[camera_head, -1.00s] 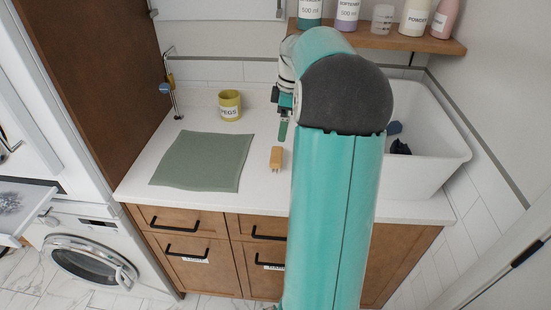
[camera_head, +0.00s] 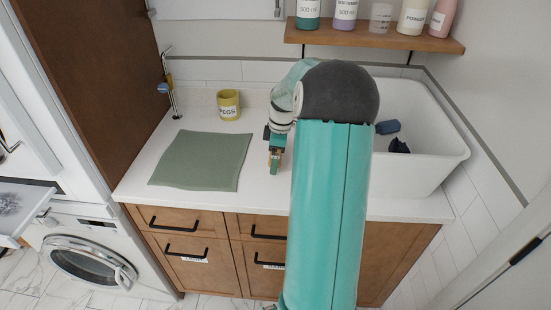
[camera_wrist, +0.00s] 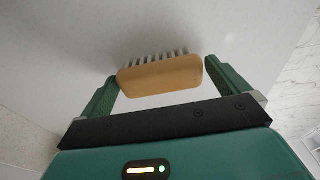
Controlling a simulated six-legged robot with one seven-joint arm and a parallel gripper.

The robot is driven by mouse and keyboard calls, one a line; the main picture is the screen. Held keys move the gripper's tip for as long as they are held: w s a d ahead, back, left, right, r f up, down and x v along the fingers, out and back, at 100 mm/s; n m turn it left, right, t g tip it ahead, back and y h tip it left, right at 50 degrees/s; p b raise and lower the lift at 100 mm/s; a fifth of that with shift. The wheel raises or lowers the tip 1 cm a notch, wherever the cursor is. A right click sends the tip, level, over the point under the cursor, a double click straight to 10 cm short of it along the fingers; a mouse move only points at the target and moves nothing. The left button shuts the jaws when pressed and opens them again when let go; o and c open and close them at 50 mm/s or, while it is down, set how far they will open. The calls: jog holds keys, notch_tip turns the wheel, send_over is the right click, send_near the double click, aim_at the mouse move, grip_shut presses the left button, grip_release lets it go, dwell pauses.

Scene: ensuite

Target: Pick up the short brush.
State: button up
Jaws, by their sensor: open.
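The short brush (camera_wrist: 160,75) has a tan wooden block and a row of pale bristles. In the wrist view it lies on the white counter, between the two green fingers of my gripper (camera_wrist: 155,80).
A green mat (camera_head: 200,160) lies left of my gripper. A yellow pegs cup (camera_head: 229,106) stands behind it. A white sink (camera_head: 430,150) with dark items is at the right. A wooden shelf (camera_head: 375,40) with bottles hangs above. The counter's front edge is close.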

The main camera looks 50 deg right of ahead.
jog(key=c, duration=0.9)
jog(key=shift+r, duration=0.8)
jog(key=a+r, duration=0.1)
jog(key=r, duration=0.1)
jog(key=s+a+r, duration=0.1)
jog(key=a+r, duration=0.2)
jog(key=r, duration=0.2)
jog(key=shift+s+a, duration=0.15)
jog(key=shift+s, duration=0.15)
jog(key=s+a+r, duration=0.1)
jog(key=a, duration=0.2)
jog(key=s+a+r, duration=0.1)
jog(key=a+r, duration=0.1)
jog(key=a, duration=0.1)
jog(key=s+a+r, duration=0.1)
jog(key=a, duration=0.2)
jog(key=shift+s+r, duration=0.15)
jog(key=o, duration=0.5)
jog(key=c, duration=0.3)
